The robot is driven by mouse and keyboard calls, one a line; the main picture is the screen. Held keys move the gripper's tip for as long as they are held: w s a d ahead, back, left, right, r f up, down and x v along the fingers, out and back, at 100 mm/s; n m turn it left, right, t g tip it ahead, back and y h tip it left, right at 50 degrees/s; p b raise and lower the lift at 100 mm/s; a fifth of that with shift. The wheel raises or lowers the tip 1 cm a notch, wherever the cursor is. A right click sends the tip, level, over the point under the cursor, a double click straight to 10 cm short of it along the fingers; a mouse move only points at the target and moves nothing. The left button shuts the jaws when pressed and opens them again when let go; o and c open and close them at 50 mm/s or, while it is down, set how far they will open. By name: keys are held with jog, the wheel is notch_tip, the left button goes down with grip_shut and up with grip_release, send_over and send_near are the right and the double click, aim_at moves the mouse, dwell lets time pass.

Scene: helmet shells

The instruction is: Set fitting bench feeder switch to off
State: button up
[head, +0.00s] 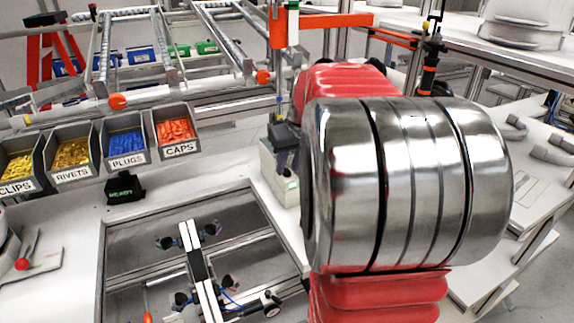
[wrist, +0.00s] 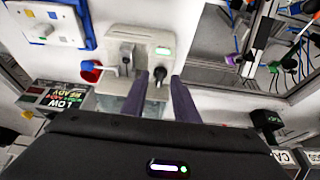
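A beige box (wrist: 114,50) is ahead of my gripper in the wrist view, with a small lit green display. A grey lever (wrist: 126,54) and a black knob or lever (wrist: 157,78) are on its face. My gripper (wrist: 158,76) is open, its two dark fingers apart, with the black knob showing between the tips. I cannot tell whether they touch it. No label on the box is readable, so the switch's setting is unclear. In the head view the beige box (head: 279,188) is partly hidden behind my arm.
In the head view, labelled bins (head: 124,140) stand at left, beside a black display (head: 124,188).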

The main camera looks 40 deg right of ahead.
jog(key=shift+c, duration=0.7)
grip_shut()
jog(key=shift+a+f, duration=0.1)
jog(key=shift+a, duration=0.05)
